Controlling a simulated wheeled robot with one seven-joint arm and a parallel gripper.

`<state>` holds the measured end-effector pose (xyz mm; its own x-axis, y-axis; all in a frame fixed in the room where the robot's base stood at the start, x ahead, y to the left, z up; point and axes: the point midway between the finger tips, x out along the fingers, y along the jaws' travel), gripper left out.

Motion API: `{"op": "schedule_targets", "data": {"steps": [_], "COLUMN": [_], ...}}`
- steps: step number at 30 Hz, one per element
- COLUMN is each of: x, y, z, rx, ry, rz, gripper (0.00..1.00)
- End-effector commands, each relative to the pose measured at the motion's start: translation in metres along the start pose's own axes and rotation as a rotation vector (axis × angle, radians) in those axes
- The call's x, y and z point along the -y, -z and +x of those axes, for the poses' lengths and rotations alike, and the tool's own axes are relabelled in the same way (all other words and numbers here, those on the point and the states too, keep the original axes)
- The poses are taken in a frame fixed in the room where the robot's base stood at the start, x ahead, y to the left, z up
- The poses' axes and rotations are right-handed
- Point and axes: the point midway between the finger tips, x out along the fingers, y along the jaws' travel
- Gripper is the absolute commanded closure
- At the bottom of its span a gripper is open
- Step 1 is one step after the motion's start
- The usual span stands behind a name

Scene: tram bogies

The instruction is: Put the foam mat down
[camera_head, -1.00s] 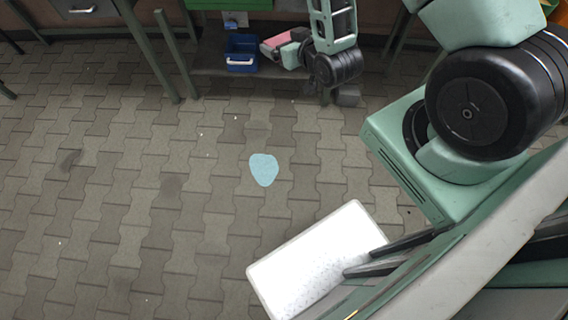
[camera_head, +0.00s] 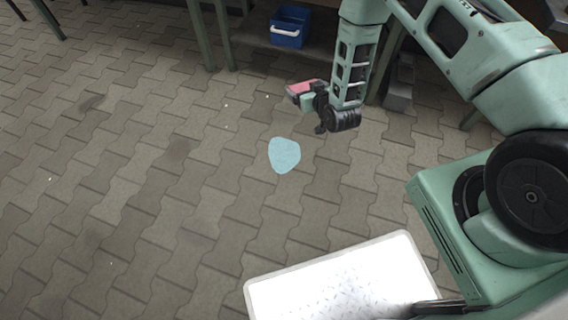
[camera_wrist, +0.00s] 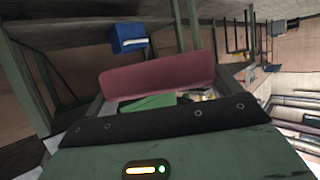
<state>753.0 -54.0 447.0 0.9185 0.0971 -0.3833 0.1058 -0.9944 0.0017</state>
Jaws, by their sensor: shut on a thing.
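The foam mat (camera_head: 303,88) is a small pinkish-red slab, held out at the end of my arm. My gripper (camera_head: 309,98) is shut on it, over the floor in front of the workbench. In the wrist view the mat (camera_wrist: 157,80) is a dull red band in front of the dark gripper edge (camera_wrist: 155,127). The fingertips are mostly hidden there. A light blue rounded patch (camera_head: 284,155) lies flat on the paving, below and slightly left of the mat in the head view. The mat is apart from the patch.
A blue bin (camera_head: 290,27) sits on the low shelf under the bench; it also shows in the wrist view (camera_wrist: 129,38). Bench legs (camera_head: 200,33) stand left of it. A white panel (camera_head: 335,280) fills the lower foreground. The paved floor left of the patch is clear.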

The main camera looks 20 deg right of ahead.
Motion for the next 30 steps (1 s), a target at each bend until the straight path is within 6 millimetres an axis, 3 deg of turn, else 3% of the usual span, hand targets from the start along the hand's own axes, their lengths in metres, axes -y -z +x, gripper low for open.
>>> {"op": "schedule_targets", "data": {"steps": [1,12,18,22,30], "x": [0.004,0.028,0.039,0.044,0.048], "y": [-0.032,-0.153,-0.210,-0.233,-0.254], "z": [0.019,0.107,0.148,0.165,0.178], "rx": [0.000,-0.001,-0.002,-0.001,0.001], "ry": [0.005,0.030,0.041,0.045,0.047], "rz": [-0.001,-0.011,-0.015,-0.018,-0.019], "gripper": [0.35,0.35,0.35,0.35,0.35]}}
